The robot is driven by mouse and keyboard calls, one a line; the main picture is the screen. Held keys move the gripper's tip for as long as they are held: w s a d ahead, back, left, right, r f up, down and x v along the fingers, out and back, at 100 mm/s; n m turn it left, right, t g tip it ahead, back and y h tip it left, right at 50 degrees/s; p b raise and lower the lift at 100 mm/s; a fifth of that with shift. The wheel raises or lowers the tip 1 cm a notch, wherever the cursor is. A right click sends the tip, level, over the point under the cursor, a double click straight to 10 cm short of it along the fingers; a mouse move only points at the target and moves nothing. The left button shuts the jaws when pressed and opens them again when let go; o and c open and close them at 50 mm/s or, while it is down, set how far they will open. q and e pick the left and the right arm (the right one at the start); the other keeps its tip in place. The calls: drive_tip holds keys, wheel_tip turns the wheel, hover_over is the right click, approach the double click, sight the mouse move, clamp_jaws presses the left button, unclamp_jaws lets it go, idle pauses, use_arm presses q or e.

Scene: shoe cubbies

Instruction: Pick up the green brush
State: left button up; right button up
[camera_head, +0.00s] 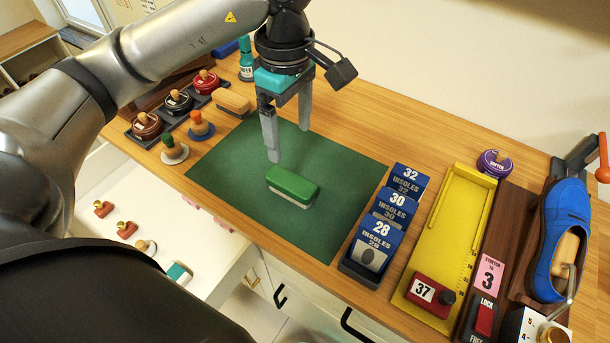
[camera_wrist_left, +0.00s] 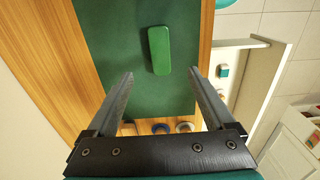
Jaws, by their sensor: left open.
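The green brush (camera_head: 292,184) has a green top and a pale lower edge. It lies on the dark green mat (camera_head: 240,207) on the wooden bench. In the left wrist view the brush (camera_wrist_left: 159,50) lies ahead of my fingertips, centred between their lines. My left gripper (camera_head: 288,140) is open and empty, above the mat and behind the brush in the head view, apart from it. Its two fingers also show in the left wrist view (camera_wrist_left: 160,75). My right gripper is in neither view.
Polish tins (camera_head: 178,101) and a tan brush (camera_head: 234,103) stand left of the mat. A box of blue insole packs (camera_head: 380,235) stands right of it, then a yellow measuring tray (camera_head: 446,228) and a blue shoe (camera_head: 561,235). An open drawer (camera_head: 160,225) lies below the front edge.

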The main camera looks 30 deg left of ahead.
use_arm(q)
drive_tip(key=b, duration=0.1)
hover_over(291, 181)
wheel_tip(291, 181, down, 7)
drive_tip(key=shift+s+f, duration=0.1)
drive_tip(key=shift+f, duration=0.05)
drive_tip(key=shift+f+b, duration=0.45)
drive_tip(key=shift+f, duration=2.75)
clamp_jaws()
